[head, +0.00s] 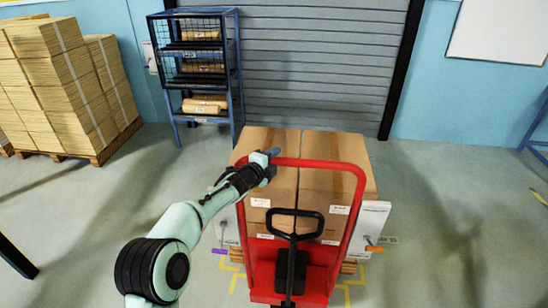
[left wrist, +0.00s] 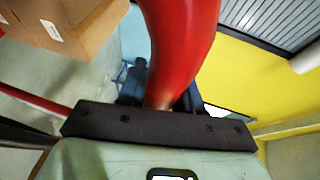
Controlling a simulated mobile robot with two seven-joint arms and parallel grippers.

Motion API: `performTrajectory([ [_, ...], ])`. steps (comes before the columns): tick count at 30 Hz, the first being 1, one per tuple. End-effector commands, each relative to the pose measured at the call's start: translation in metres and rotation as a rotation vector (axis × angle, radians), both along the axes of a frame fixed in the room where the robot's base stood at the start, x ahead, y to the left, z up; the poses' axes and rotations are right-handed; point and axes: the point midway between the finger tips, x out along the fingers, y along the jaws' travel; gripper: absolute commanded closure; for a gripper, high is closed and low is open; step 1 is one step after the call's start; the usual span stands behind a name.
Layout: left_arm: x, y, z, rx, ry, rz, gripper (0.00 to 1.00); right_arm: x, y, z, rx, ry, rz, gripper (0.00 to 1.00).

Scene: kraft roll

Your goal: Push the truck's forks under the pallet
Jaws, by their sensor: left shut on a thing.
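The red truck (head: 262,284) stands in front of the loaded pallet, with a tall red tube frame and a black tiller handle (head: 295,222). My left gripper (head: 270,157) is shut on the top left of the red frame. In the left wrist view the red tube (left wrist: 180,45) runs between my dark fingers (left wrist: 160,92). The pallet (head: 348,267) shows only as small wooden ends low on either side of the truck. Large brown cartons (head: 335,185) sit on it. The forks are hidden, so I cannot tell how far under they are. My right gripper is out of view.
White panels (head: 370,222) stand at the load's sides. Yellow marks (head: 357,281) outline the floor around the pallet. A grey shutter (head: 320,70) and a blue caged rack (head: 205,65) stand behind. Stacked cardboard (head: 65,85) is at left. Floor on both sides is clear.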

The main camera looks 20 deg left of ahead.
Motion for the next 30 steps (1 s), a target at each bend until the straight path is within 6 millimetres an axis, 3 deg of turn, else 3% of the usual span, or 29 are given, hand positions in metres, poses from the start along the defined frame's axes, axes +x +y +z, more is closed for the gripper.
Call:
performTrajectory([
  [9,0.000,0.001,0.000,0.002,-0.001,0.002,1.00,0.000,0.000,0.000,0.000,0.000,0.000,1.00],
  [10,0.000,0.001,0.000,0.002,-0.001,0.002,0.59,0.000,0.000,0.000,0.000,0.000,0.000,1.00],
  [12,0.000,0.001,0.000,0.002,-0.001,0.002,0.45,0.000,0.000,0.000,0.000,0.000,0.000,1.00],
  [23,-0.004,0.002,0.002,0.002,-0.003,0.002,0.45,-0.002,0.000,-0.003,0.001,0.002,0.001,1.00],
  [30,-0.042,0.009,0.006,0.002,-0.002,0.003,0.45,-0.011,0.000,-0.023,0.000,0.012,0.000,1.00],
])
